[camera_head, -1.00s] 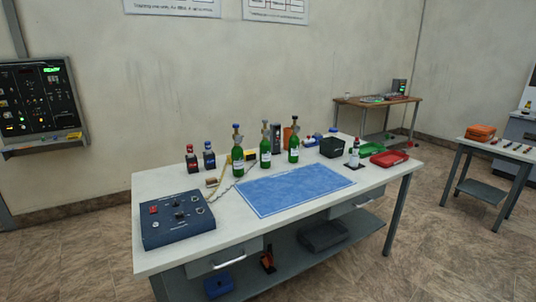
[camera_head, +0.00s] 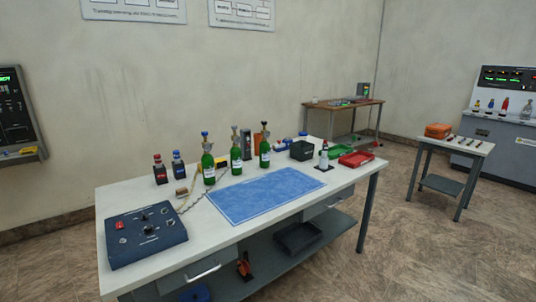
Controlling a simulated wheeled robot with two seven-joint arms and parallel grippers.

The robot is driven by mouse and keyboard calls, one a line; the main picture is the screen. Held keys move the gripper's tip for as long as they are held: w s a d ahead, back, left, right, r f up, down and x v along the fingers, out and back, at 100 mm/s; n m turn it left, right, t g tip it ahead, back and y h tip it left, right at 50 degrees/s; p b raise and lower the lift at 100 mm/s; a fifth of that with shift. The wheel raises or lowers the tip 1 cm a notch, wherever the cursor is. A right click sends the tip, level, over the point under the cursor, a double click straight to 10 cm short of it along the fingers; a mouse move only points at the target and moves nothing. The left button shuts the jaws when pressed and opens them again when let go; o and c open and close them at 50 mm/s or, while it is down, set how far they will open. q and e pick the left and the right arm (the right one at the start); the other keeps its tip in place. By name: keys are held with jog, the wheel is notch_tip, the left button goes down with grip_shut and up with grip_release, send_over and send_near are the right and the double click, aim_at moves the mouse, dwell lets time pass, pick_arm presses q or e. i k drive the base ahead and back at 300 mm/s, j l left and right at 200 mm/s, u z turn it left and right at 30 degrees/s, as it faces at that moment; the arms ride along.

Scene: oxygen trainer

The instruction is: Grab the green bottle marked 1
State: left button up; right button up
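Three green bottles with pale labels and valve tops stand upright near the back of the white workbench (camera_head: 255,233), behind a blue mat (camera_head: 265,194). They are the left bottle (camera_head: 208,168), the middle bottle (camera_head: 236,160) and the right bottle (camera_head: 265,155). The left one has a blue top. The label marks are too small to read, so I cannot tell which is marked 1. Neither of my grippers shows in the head view.
A dark blue control box (camera_head: 146,234) sits at the bench's left front. Two small dark bottles, one red-capped (camera_head: 160,170) and one blue-capped (camera_head: 178,164), stand behind it. A black bin (camera_head: 302,150) and a red tray (camera_head: 356,159) are at the right.

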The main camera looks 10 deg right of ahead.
aim_at(264, 146)
jog(key=i+l+z, duration=0.15)
jog(key=i+l, duration=0.15)
jog(key=l, duration=0.15)
jog(key=i+l+z, duration=0.15)
jog(key=i+l, duration=0.2)
jog(key=l, duration=0.05)
